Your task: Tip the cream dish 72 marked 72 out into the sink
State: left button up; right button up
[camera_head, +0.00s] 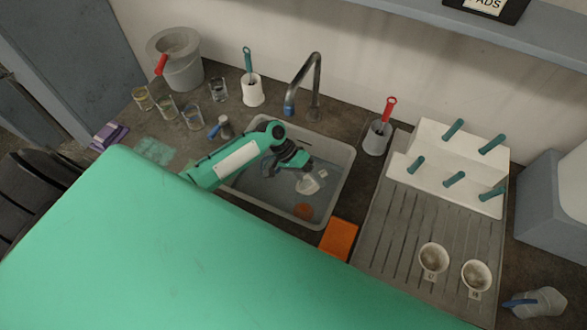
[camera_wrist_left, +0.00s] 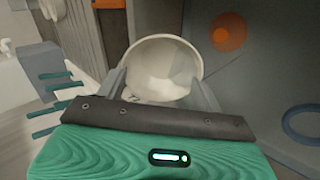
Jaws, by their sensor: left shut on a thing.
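My left gripper (camera_head: 300,166) is shut on a small cream dish (camera_head: 309,186) and holds it over the sink (camera_head: 345,172). The dish looks tilted in the head view. In the left wrist view the dish (camera_wrist_left: 165,62) sits between the two fingers, and its round rim and pale inside show. My right gripper is not in view.
Two cream dishes with tabs, one dish (camera_head: 433,257) left of the other (camera_head: 476,274), stand on the ribbed drainer (camera_head: 395,215). An orange disc (camera_head: 304,211) lies in the sink. A tap (camera_head: 314,85) stands behind it. An orange block (camera_head: 338,240) sits at its front right.

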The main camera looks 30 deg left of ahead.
pick_arm(q)
jog(key=shift+w+a+r+h+b, duration=0.1)
jog(key=shift+a+h+b, duration=0.2)
jog(key=shift+h+b, duration=0.35)
jog(key=shift+w+a+r+g+h+b, duration=0.15)
jog(key=shift+a+g+h+b, duration=0.15)
jog(key=shift+h+b, duration=0.65)
jog(key=shift+s+a+r+g+h+b, duration=0.15)
jog(key=shift+a+g+h+b, duration=0.1)
jog(key=shift+h+b, duration=0.65)
dwell(1.2)
